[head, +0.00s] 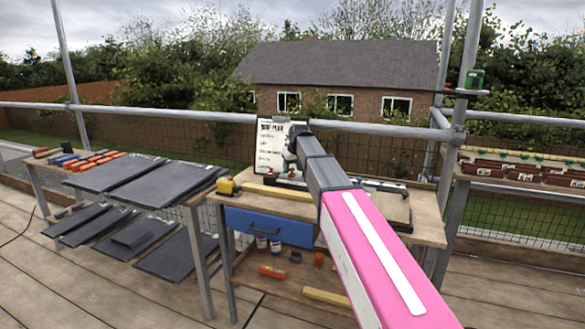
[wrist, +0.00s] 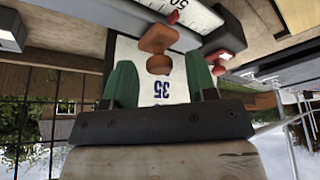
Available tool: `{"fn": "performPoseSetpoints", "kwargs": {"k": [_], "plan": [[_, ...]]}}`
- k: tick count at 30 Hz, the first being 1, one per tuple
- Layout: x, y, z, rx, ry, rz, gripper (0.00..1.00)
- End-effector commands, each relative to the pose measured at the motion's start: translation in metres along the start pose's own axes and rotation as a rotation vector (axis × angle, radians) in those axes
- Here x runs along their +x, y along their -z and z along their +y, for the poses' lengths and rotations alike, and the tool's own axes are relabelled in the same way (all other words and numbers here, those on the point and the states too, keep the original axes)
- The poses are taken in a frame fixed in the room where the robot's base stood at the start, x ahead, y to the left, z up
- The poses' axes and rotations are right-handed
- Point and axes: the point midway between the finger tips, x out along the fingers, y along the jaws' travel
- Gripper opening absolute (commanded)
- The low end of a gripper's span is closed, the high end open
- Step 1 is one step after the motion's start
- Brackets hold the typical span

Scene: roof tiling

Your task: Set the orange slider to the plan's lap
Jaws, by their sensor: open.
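My gripper (wrist: 160,72) is open in the wrist view, its two green fingers apart. The orange slider (wrist: 158,40) shows between and just beyond the fingertips, with a gap on each side; I cannot tell whether either finger touches it. It sits over a white scale plate (wrist: 148,88) that reads 35, seen upside down. The plan board (head: 270,145), a white sheet with dark writing, stands at the back of the workbench (head: 425,228) in the head view. My pink and grey arm reaches over the bench there and hides the slider and most of the gripper.
Dark tiles (head: 150,187) cover the left table. A scaffold rail (head: 370,128) runs behind.

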Motion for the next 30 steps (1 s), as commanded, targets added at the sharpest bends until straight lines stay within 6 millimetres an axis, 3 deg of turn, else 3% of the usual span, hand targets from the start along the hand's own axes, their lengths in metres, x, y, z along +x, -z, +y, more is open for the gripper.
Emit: {"fn": "performPoseSetpoints", "kwargs": {"k": [4,9,14,22,30], "plan": [[0.000,0.000,0.000,0.000,0.000,0.000,0.52],[0.000,0.000,0.000,0.000,0.000,0.000,0.00],[-0.001,-0.002,0.002,0.001,0.000,0.000,0.00],[-0.011,-0.026,0.026,0.002,-0.001,0.000,0.00],[-0.011,-0.026,0.029,0.000,0.000,0.000,0.00]]}}
